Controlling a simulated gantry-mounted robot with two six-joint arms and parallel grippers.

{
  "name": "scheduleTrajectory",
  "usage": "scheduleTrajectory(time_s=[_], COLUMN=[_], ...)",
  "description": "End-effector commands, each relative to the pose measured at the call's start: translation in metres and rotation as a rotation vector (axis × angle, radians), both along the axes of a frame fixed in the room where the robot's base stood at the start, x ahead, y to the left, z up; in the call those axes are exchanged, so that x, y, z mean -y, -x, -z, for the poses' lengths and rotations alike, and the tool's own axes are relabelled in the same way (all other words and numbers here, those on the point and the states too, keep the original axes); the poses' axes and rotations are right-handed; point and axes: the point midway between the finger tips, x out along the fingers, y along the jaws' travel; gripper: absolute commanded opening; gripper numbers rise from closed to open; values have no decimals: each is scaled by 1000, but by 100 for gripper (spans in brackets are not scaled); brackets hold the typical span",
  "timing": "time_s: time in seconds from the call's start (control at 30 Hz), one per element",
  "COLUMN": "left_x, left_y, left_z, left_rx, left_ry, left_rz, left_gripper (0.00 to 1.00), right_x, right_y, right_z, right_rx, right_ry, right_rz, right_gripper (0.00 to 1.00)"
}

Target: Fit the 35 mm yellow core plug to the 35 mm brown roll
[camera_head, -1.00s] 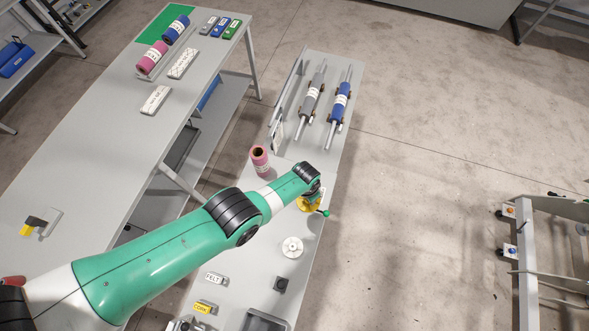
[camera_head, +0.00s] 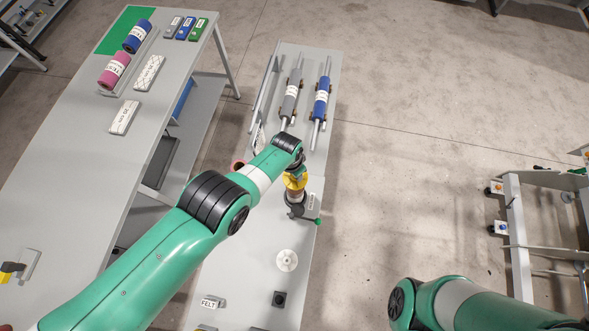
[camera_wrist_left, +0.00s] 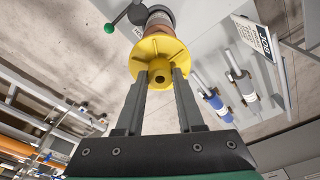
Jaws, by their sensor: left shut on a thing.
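My left gripper (camera_wrist_left: 160,84) is shut on the yellow core plug (camera_wrist_left: 160,60), whose round flange and hollow centre face the left wrist view. In the head view, the plug (camera_head: 296,182) is at the end of my left arm, over the clamp stand. The brown roll (camera_wrist_left: 158,20) shows just beyond the plug, roughly in line with it, held in the dark clamp with the green-knobbed handle (camera_wrist_left: 110,27). The flange overlaps the roll's near end in the picture; I cannot tell whether they touch. My right gripper is out of frame; only my right arm shows.
Grey and blue (camera_head: 321,96) rolls on rods lie at the far end. A label card stands beside the clamp.

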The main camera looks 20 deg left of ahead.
Motion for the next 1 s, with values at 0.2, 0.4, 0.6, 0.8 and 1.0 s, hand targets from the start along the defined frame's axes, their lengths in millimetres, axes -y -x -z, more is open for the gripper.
scheduleTrajectory(time_s=[0.2,0.4,0.6,0.8,1.0], left_x=[0,0,0,0,0], left_y=[0,0,0,0,0], left_z=[26,47,54,53,53], left_rx=[0,1,1,1,1], left_ry=[0,1,1,1,1], left_rz=[-1,-1,-1,-1,-1], left_gripper=[0,0,0,0,0], right_x=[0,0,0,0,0], right_y=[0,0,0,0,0], right_z=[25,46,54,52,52], right_rx=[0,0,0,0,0], right_ry=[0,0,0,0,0], right_rz=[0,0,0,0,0], right_gripper=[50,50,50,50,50])
